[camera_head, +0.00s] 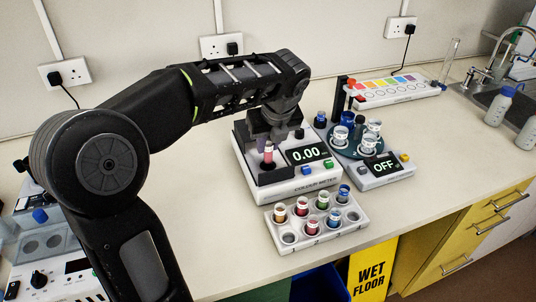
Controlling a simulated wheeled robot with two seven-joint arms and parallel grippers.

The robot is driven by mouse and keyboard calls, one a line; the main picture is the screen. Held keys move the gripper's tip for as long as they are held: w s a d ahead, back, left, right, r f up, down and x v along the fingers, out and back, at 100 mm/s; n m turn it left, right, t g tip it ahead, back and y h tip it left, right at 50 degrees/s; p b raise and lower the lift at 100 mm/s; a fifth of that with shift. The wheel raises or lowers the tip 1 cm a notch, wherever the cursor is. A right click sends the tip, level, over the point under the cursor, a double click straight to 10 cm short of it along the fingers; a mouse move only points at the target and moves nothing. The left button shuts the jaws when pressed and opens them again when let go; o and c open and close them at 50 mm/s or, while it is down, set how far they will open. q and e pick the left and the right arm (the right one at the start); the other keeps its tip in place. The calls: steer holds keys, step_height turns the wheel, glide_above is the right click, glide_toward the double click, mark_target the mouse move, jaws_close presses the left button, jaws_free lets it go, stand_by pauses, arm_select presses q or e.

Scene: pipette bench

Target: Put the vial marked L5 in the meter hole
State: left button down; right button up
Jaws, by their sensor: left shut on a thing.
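My left gripper (268,143) points down over the left part of the colour meter (282,190), shut on a small vial (268,154) with pinkish-red contents. The vial is upright over the dark well area of the meter. I cannot read its marking, and cannot tell whether its lower end is inside the meter hole, which the vial and gripper hide. The meter's display (307,153) reads 0.00. My right gripper is not in view.
A white rack (330,234) with several coloured vials and some empty holes stands in front of the meter. To the right is a device (385,178) reading OFF, with a round carousel of vials. A colour-chart strip (395,90) lies behind.

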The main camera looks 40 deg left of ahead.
mark_target(269, 151)
arm_select(q)
steer(key=shift+f, duration=1.9)
steer(key=shift+f, duration=0.1)
steer(key=shift+s+d+f+b, duration=0.15)
steer(key=shift+f+b, duration=0.15)
steer(key=shift+f, duration=0.2)
steer(key=c, duration=1.3)
jaws_free()
steer(key=shift+s+f, duration=0.1)
steer(key=shift+o, duration=0.2)
steer(key=shift+r+p, duration=0.3)
steer(key=shift+r, duration=0.25)
steer(key=v, duration=1.2)
steer(key=shift+w+r, duration=0.25)
steer(key=shift+w, duration=0.05)
